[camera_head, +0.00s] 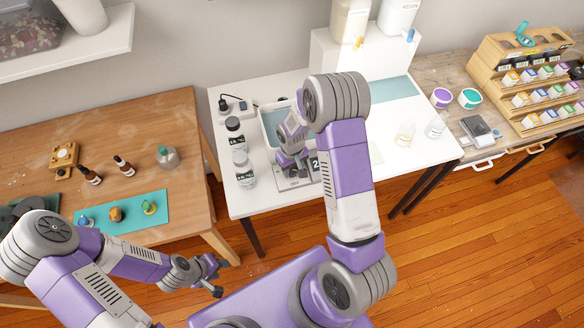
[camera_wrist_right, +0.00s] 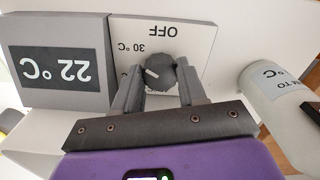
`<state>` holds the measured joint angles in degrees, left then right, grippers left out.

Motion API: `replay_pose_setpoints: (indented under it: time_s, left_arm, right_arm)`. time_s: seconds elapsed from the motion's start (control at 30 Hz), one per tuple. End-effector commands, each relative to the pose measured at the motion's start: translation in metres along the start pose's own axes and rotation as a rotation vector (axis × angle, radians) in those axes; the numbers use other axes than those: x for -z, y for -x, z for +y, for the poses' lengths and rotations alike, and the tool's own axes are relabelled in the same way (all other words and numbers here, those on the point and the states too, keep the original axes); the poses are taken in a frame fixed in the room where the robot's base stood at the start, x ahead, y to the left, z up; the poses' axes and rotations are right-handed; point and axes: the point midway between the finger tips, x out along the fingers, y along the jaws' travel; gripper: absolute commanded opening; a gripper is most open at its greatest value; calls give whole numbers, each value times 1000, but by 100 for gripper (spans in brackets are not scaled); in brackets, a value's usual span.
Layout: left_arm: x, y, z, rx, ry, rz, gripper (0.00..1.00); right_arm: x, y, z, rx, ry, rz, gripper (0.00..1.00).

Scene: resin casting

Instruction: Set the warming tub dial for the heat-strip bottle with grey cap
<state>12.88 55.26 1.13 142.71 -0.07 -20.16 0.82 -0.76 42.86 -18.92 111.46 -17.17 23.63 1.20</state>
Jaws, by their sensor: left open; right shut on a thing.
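The warming tub (camera_head: 266,124) stands on the white table, partly hidden by my right arm. Its dial (camera_wrist_right: 160,73) is a dark round knob with a pale mark, on a white panel (camera_wrist_right: 192,40) reading OFF and 30 °C, upside down in the right wrist view. Other dial marks are hidden. My right gripper (camera_wrist_right: 158,85) is shut on the dial; it also shows in the head view (camera_head: 292,165). A grey display (camera_wrist_right: 55,67) reads 22 °C. Two labelled bottles stand left of the tub: one dark-capped (camera_head: 236,136), one with a greyer cap (camera_head: 245,177). My left gripper (camera_head: 214,278) is open and empty.
A white labelled bottle (camera_wrist_right: 283,105) stands close beside the panel in the wrist view. The wooden table (camera_head: 110,130) at left holds dropper bottles and a teal mat (camera_head: 128,218). Clear containers (camera_head: 405,133) stand at the white table's right.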

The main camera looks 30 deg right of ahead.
Motion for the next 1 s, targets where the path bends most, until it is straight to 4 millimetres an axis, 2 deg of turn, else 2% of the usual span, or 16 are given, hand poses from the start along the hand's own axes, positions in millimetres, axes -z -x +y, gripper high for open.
replay_pose_setpoints:
  time_s: [0.33,0.37,0.5,0.8,1.0]
  left_arm:
    - [0,0,0,0,0,0,43]
    - [0,0,0,0,0,0,43]
    - [0,0,0,0,0,0,43]
    - [0,0,0,0,0,0,43]
    - [0,3,1,0,0,0,43]
  right_arm:
    - [0,0,0,0,1,1,11]
    - [0,0,0,0,0,1,46]
    - [0,0,0,0,0,0,67]
    - [0,2,0,0,0,1,67]
    - [1,29,0,0,-1,5,67]
